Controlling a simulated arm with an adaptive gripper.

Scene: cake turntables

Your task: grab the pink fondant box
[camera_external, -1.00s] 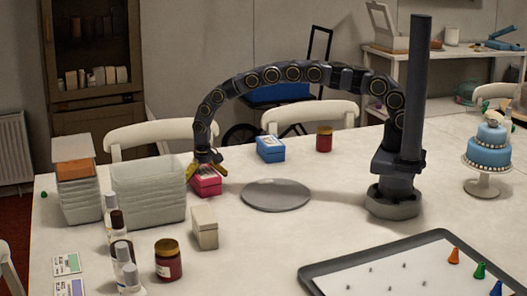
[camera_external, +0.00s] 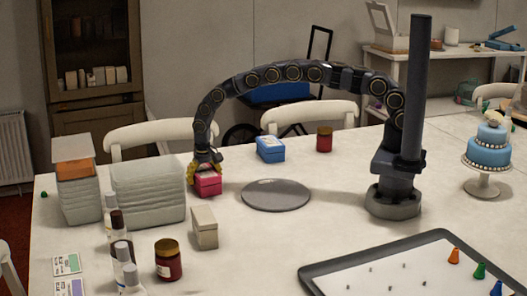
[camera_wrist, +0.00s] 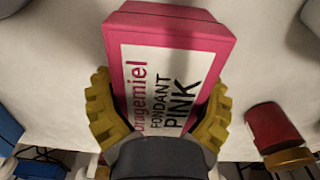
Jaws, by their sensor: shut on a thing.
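The pink fondant box (camera_external: 208,184) stands on the white table, left of the grey turntable disc. In the wrist view the pink box (camera_wrist: 150,22) fills the middle, its white label reading "FONDANT PINK". My gripper (camera_external: 205,172) comes down on it from above. Its two yellow ridged fingers (camera_wrist: 160,112) press on opposite sides of the box, so it is shut on the box. I cannot tell whether the box is lifted off the table.
A grey turntable disc (camera_external: 276,195) lies just right of the box. A blue box (camera_external: 270,149) and red jar (camera_external: 324,139) stand behind. A beige box (camera_external: 204,228) is in front, and a stack of white containers (camera_external: 148,192) is close on the left.

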